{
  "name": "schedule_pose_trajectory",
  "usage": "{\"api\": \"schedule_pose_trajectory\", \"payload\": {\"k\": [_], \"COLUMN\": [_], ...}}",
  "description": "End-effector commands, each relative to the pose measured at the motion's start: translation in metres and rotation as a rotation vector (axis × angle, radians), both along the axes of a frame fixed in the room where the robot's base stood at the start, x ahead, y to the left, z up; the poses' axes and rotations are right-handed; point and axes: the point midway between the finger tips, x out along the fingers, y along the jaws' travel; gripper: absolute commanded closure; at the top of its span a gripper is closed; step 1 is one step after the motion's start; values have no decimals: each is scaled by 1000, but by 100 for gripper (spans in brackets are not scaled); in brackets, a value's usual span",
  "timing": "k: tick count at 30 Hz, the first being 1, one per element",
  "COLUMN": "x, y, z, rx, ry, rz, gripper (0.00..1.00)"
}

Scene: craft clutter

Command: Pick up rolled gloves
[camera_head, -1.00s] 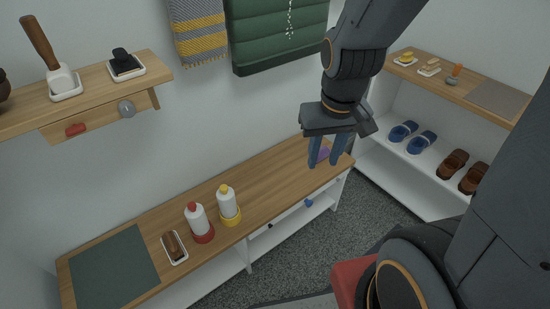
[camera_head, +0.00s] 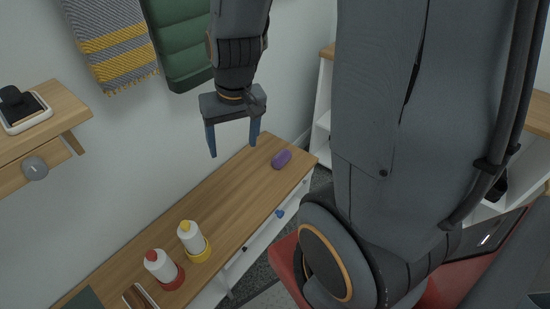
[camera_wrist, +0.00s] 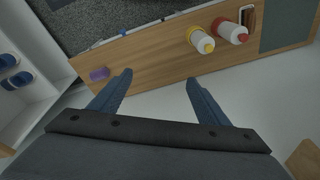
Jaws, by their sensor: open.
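The rolled gloves appear to be the small purple roll (camera_head: 282,159) lying on the wooden bench top (camera_head: 225,193) near its far right end in the head view. In the wrist view the purple roll (camera_wrist: 99,74) lies at the left end of the bench, beyond and left of the left fingertip. My gripper (camera_head: 234,151) is open and empty, with blue fingers pointing down above the bench, left of the roll in the head view. Its spread fingers (camera_wrist: 158,78) also show in the wrist view, apart from the roll.
A yellow-capped bottle (camera_head: 192,238) and a red-capped bottle (camera_head: 162,267) stand in rings on the bench's near part. A striped towel (camera_head: 110,40) and a green padded item (camera_head: 180,50) hang on the wall. A wall shelf (camera_head: 65,110) is at left. Bench space around the roll is clear.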

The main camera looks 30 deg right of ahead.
Motion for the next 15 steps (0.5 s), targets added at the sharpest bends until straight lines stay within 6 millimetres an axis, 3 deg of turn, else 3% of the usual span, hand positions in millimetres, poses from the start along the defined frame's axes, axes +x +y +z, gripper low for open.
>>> {"api": "schedule_pose_trajectory", "payload": {"k": [1, 5, 8, 12, 15], "x": [22, 85, 129, 176, 196], "y": [-6, -26, -53, -107, -150], "z": [-28, -87, -135, -208, -259], "rx": [20, 68, 81, 68, 37], "ry": [-14, -79, -130, -189, -219], "rz": [-60, -237, -388, -613, -768], "gripper": [30, 30, 30, 30, 30]}}
